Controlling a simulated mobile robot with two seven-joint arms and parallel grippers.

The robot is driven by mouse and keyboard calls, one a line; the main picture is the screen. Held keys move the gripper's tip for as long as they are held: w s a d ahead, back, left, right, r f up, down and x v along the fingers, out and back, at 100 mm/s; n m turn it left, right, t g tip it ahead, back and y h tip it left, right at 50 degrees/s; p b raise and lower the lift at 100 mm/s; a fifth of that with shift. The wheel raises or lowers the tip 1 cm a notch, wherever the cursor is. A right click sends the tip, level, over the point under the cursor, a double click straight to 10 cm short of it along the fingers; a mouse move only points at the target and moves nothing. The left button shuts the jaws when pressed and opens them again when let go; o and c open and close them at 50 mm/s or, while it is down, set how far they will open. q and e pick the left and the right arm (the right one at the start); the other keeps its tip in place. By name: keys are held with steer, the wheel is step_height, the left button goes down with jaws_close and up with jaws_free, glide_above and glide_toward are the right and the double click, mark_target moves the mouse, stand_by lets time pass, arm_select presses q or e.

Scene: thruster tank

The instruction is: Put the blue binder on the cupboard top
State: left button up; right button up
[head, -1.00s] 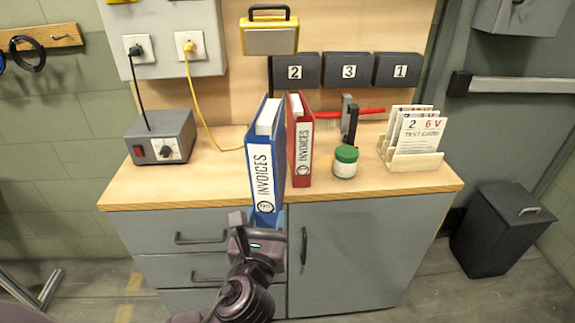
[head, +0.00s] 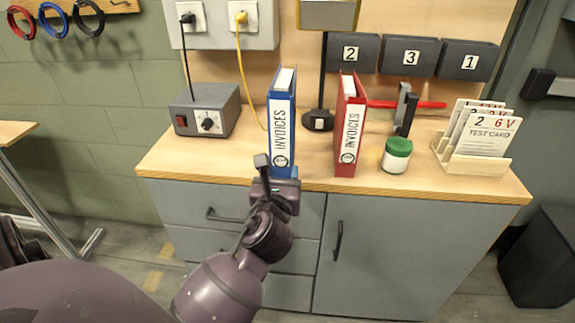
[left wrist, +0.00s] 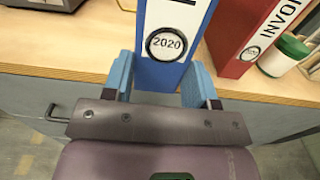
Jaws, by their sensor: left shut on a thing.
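My right gripper is not in view.
A red binder (head: 349,125) stands to the right, apart from the blue one. A grey power box (head: 205,112) is at left. A green-lidded jar (head: 397,155) and a test card rack (head: 475,160) are at right. A lamp stand (head: 319,120) is behind, between the binders.

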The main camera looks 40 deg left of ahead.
arm_select(q)
steer(key=b+x, duration=0.1)
steer(key=x, duration=0.5)
steer(key=shift+w+a, duration=0.1)
steer(key=shift+w, duration=0.25)
steer(key=shift+w+a, duration=0.35)
steer(key=shift+w, duration=0.15)
step_height(320, 180, down, 4)
steer(key=shift+r+b, duration=0.2)
steer(key=shift+b, duration=0.75)
steer(key=shift+f, duration=0.15)
steer(key=shift+r, duration=0.25)
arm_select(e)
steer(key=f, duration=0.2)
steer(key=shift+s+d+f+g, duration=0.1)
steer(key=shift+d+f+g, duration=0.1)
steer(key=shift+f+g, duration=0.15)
arm_select(q)
steer(key=shift+f, duration=0.1)
steer(key=o, duration=1.2)
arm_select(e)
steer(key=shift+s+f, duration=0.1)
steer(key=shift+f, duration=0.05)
